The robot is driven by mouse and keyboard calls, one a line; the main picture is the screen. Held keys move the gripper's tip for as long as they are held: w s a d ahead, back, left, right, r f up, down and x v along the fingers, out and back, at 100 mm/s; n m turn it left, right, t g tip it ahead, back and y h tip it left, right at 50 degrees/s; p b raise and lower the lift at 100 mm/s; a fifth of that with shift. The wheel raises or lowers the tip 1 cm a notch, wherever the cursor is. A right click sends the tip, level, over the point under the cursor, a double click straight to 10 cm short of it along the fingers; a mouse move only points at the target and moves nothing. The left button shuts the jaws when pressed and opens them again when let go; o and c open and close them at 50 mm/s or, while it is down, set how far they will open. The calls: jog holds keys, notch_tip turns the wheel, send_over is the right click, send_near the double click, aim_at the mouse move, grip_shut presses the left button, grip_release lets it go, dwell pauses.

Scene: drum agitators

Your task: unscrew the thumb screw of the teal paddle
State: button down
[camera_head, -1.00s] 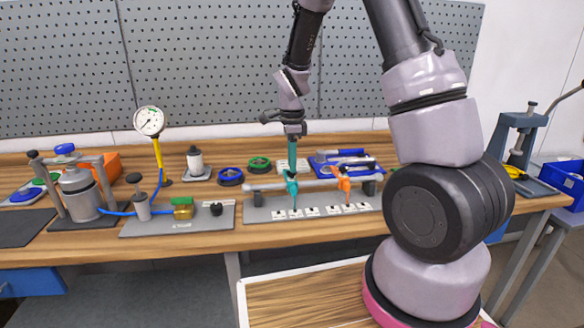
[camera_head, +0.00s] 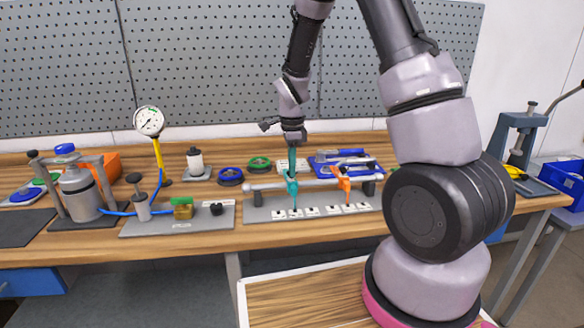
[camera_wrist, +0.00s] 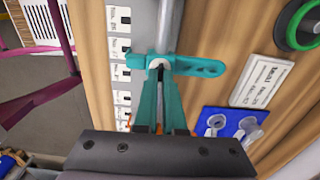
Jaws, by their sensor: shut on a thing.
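The teal paddle (camera_head: 292,187) hangs from a grey horizontal rail (camera_head: 262,186) on the bench, left of an orange paddle (camera_head: 344,184). In the wrist view, the teal paddle's clamp (camera_wrist: 203,67) lies across the rail (camera_wrist: 170,22). My gripper (camera_head: 292,172) points down onto the clamp from above. In the wrist view, the teal fingers of my gripper (camera_wrist: 158,74) are shut on the thumb screw, a pale head with a dark centre at the clamp's middle. The fingers hide much of the screw, and its thread is not visible.
White labelled tiles (camera_head: 309,211) lie in front of the rail. A blue tray (camera_head: 362,162) with tools and a green ring (camera_head: 259,163) are behind it. A pressure gauge (camera_head: 149,121) stands to the left. Bare bench shows along the front edge.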

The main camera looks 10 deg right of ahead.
jog(key=n, duration=0.7)
jog(key=shift+n, duration=0.4)
jog(key=n, duration=0.3)
jog(key=shift+n, duration=0.3)
jog(key=n, duration=0.3)
jog(key=shift+n, duration=0.3)
jog(key=n, duration=1.3)
jog(key=shift+s+f+n, duration=0.1)
jog(key=shift+n, duration=0.3)
